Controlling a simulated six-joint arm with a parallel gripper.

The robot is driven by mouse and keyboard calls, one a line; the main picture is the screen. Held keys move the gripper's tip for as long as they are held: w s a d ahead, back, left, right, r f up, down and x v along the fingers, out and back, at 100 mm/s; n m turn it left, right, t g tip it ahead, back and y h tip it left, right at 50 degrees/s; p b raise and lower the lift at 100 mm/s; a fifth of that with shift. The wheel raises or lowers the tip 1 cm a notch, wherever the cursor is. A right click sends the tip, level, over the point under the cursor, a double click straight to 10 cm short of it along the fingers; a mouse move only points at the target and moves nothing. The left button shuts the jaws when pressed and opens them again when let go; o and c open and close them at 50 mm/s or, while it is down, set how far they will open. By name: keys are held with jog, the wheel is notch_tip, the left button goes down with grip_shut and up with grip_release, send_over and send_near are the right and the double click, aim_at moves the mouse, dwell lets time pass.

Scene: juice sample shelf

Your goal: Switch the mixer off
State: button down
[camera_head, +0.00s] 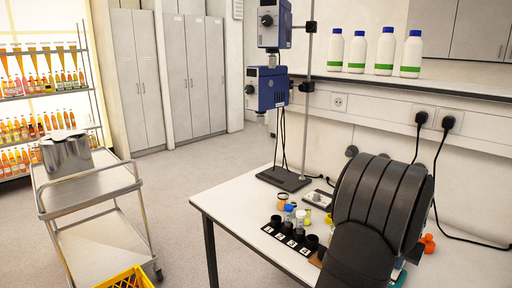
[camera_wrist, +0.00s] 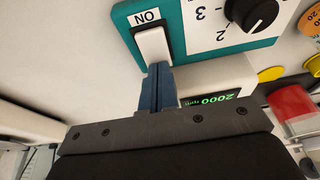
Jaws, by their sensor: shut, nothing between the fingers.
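The mixer's teal housing (camera_wrist: 178,32) shows upside down at the top of the wrist view. It has a white rocker switch (camera_wrist: 152,42) beside a label reading ON, and a black dial (camera_wrist: 250,14) with numbers. A lit green display (camera_wrist: 208,99) reads 2000 rpm. My gripper (camera_wrist: 157,70) is shut and empty, its fingertips right at the near end of the switch; I cannot tell whether they touch it. In the head view my dark arm hides the gripper and most of the mixer; a teal edge (camera_head: 399,279) shows beside it.
The white table (camera_head: 232,200) carries a black stand with blue stirrer units (camera_head: 270,88), a row of black cups (camera_head: 289,235) and small jars. A red-lidded container (camera_wrist: 290,103) and yellow caps (camera_wrist: 271,74) lie close right of my gripper. A steel cart (camera_head: 95,185) stands left.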

jog(key=shift+f, duration=0.15)
jog(key=shift+r, duration=3.55)
jog(key=shift+f, duration=0.1)
notch_tip(320, 180, down, 7)
jog(key=shift+r, duration=0.1)
jog(key=shift+r, duration=0.1)
